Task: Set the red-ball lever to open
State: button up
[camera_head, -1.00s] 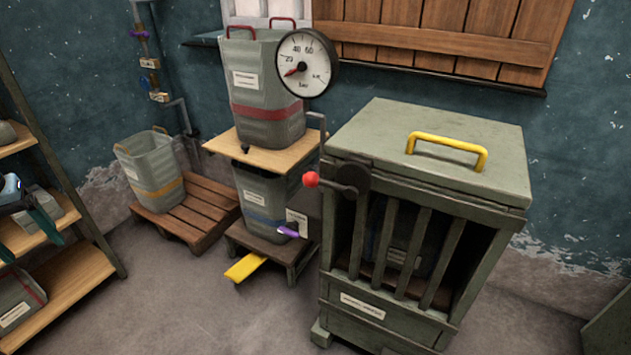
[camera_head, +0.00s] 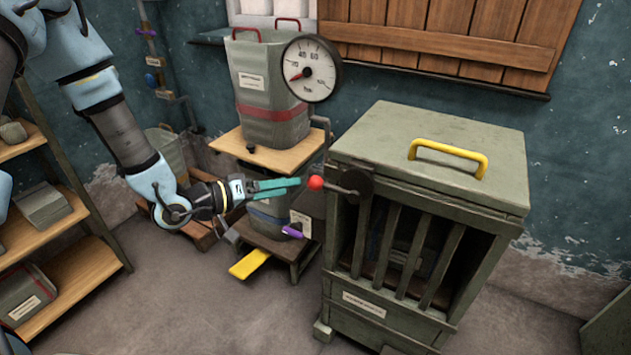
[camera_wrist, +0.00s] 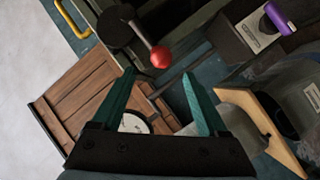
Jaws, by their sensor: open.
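The red ball (camera_head: 315,183) is the knob at the end of a short dark lever (camera_head: 340,189). The lever comes from a dark round hub (camera_head: 357,182) on the upper left of the grey-green barred cabinet (camera_head: 430,150). In the head view it points left, about level. My gripper (camera_head: 299,184) reaches in from the left, its teal fingers ending just short of the ball. In the wrist view the ball (camera_wrist: 161,57) lies beyond the tips of the open fingers (camera_wrist: 158,78), between their lines. Nothing is between the fingers. Any open or shut marking is not readable.
A pressure gauge (camera_head: 312,68) stands above the lever. Left of the cabinet, a grey bin (camera_head: 268,90) stands on a wooden board (camera_head: 230,145). Below are a purple handle (camera_head: 292,232) and a yellow pedal (camera_head: 249,264). A yellow handle (camera_head: 447,153) tops the cabinet.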

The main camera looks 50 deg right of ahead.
aim_at(309, 185)
jog(key=p+x, duration=0.2)
jog(key=x, duration=0.7)
jog(key=shift+d, duration=0.2)
jog(key=shift+f, duration=0.1)
grip_shut()
dwell(0.5)
